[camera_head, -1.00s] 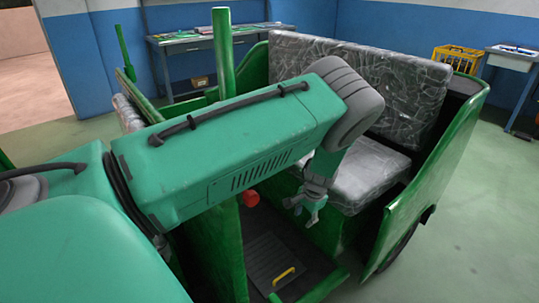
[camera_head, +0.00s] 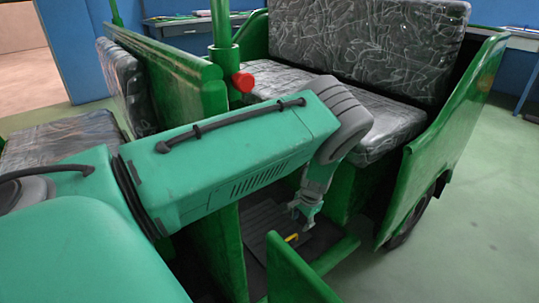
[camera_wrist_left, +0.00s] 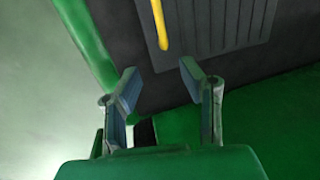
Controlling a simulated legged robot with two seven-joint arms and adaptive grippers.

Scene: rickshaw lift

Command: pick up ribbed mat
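The ribbed mat (camera_head: 268,220) is a dark grey panel on the floor of the green rickshaw, partly hidden by my arm and a green panel. It also shows in the left wrist view (camera_wrist_left: 222,25), with raised parallel ribs. A yellow handle (camera_head: 291,237) is fixed to it; in the left wrist view the handle (camera_wrist_left: 160,24) lies at the top, beyond the fingers. My left gripper (camera_head: 305,213) hangs over the rickshaw floor close to the handle. In the left wrist view the left gripper (camera_wrist_left: 160,79) has its fingers apart and nothing between them. My right gripper is out of view.
A green front panel (camera_head: 294,274) stands close before the mat. A green post with a red knob (camera_head: 242,82) rises behind my arm. The grey padded bench (camera_head: 376,112) and green side wall (camera_head: 447,150) border the floor space. Open green floor lies at right.

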